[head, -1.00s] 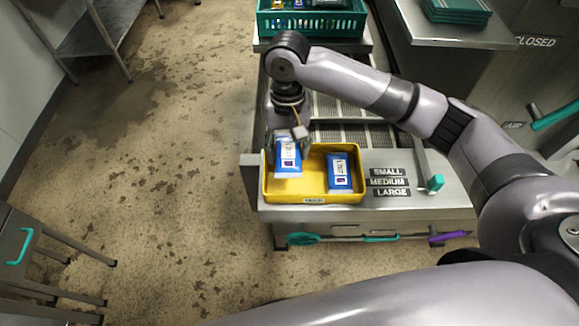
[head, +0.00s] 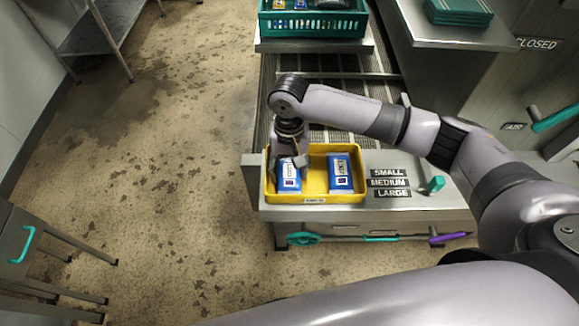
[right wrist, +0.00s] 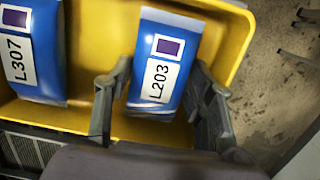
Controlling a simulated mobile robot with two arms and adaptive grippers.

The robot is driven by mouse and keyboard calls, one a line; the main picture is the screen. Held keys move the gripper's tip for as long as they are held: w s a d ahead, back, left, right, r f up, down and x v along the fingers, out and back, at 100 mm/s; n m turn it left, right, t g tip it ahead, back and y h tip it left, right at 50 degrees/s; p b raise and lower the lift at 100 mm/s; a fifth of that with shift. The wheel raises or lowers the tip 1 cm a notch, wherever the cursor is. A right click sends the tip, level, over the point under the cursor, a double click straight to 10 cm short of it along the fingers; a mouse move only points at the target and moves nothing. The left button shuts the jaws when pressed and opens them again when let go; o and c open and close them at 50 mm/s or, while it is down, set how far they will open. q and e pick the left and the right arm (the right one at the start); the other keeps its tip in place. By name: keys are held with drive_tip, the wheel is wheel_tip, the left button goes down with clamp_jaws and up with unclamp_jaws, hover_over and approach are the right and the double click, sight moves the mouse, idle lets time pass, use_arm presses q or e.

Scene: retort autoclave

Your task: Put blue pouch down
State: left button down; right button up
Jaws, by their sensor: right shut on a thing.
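A blue pouch labelled L203 (right wrist: 163,65) is between the fingers of my right gripper (right wrist: 160,105), which is shut on it. In the head view this pouch (head: 289,180) is in the left half of the yellow tray (head: 316,198), with my right gripper (head: 291,161) over its far end. I cannot tell whether the pouch touches the tray floor. A second blue pouch, labelled L307 (right wrist: 30,55), lies in the same tray; it also shows in the right half of the tray in the head view (head: 342,172). My left gripper is not in view.
The tray stands on a steel counter, left of the SMALL, MEDIUM and LARGE labels (head: 388,183). A green crate (head: 312,25) with pouches stands behind, beyond the conveyor grating (head: 350,65). Teal trays (head: 459,11) are stacked at back right. A gap separates the two pouches.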

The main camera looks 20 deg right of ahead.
sight(289, 166)
drive_tip(key=o, duration=0.9)
drive_tip(key=r, duration=0.4)
drive_tip(key=w+r, duration=0.1)
drive_tip(key=r, duration=0.3)
drive_tip(key=r+b, duration=0.1)
drive_tip(key=r, duration=0.3)
drive_tip(key=shift+w+d+r, duration=0.1)
drive_tip(key=shift+w+d, duration=0.1)
